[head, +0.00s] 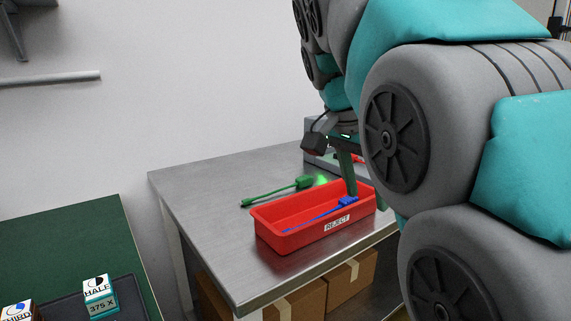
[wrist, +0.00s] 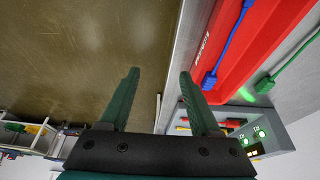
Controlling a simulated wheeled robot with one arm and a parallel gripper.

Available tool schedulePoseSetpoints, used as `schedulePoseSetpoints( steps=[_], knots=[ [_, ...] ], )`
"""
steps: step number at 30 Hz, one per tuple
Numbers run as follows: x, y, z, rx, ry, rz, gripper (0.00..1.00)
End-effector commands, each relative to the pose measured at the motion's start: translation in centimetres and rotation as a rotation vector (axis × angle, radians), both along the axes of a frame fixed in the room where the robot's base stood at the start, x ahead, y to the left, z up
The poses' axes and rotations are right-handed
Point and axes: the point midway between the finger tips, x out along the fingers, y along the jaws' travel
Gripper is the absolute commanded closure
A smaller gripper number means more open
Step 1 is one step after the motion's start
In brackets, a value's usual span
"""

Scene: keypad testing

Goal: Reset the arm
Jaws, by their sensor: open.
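My gripper (head: 367,197) hangs at the right end of the red bin in the head view, partly hidden by my own arm. In the wrist view my gripper (wrist: 159,73) has its two dark green fingers wide apart, with nothing between them. The red bin (head: 284,243), labelled REJECT, sits on the metal table and also shows in the wrist view (wrist: 235,62), right of the fingers. A blue cable (head: 318,215) lies in the bin, its plug at the right end; it shows in the wrist view too (wrist: 227,45).
A green cable (head: 277,192) lies on the metal table (head: 188,192) behind the bin. A grey box with green lights (wrist: 258,138) stands near it. Cardboard boxes (head: 350,280) are under the table. A green-topped table (head: 75,240) at left holds labelled boxes (head: 99,296).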

Motion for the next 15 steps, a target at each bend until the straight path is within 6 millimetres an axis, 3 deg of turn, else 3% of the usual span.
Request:
schedulePoseSetpoints(
  steps=[11, 15],
  knots=[
    [-1.6, -1.2, -2.8, -0.005, 0.071, 0.098, 0.36],
    [-2.6, -1.8, -4.6, -0.005, 0.116, 0.156, 0.36]
  ],
)
